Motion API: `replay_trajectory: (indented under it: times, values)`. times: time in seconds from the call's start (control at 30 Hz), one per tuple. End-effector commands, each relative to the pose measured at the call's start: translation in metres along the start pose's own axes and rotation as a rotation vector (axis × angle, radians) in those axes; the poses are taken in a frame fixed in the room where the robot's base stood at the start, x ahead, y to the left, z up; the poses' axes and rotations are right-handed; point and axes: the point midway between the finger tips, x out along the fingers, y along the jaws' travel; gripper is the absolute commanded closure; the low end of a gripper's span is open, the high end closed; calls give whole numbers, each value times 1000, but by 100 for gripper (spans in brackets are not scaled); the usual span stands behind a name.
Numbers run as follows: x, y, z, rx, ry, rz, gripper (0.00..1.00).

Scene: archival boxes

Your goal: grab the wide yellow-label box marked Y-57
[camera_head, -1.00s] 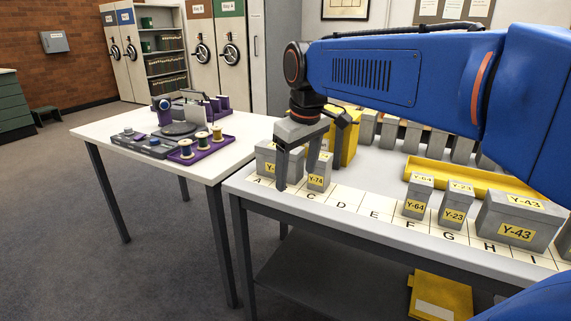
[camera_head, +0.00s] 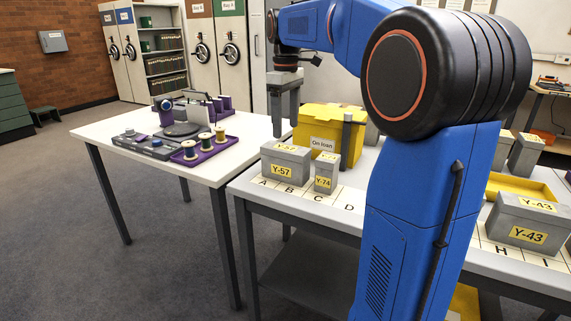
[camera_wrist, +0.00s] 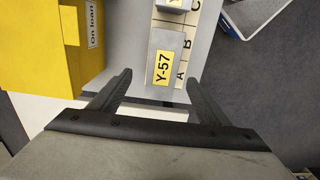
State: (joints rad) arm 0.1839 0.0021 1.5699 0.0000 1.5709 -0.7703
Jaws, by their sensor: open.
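The wide grey box marked Y-57 (camera_head: 285,165) stands on the lettered strip at A and B, near the left end of the white table. In the wrist view the Y-57 box (camera_wrist: 161,81) shows its yellow-labelled top between and beyond my open fingertips. My gripper (camera_head: 284,108) hangs above the table, over and a little behind the box, apart from it. It also shows in the wrist view (camera_wrist: 158,83), open and empty. The narrow box Y-74 (camera_head: 325,172) stands just right of Y-57.
A yellow bin labelled On loan (camera_head: 330,130) stands close behind Y-57. Box Y-43 (camera_head: 528,224) is at the right. A purple tray with spools (camera_head: 203,147) is on the left table. My own arm hides the middle of the table.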

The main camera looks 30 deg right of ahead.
Motion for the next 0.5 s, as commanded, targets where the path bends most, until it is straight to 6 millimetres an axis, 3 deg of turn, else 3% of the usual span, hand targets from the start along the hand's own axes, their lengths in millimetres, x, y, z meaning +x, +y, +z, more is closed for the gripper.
replay_trajectory:
  times: [0.3, 0.5]
  values:
    - [58, -1, 0, 0, -2, -2, 30]
    - [85, -1, 0, 1, 0, 0, 30]
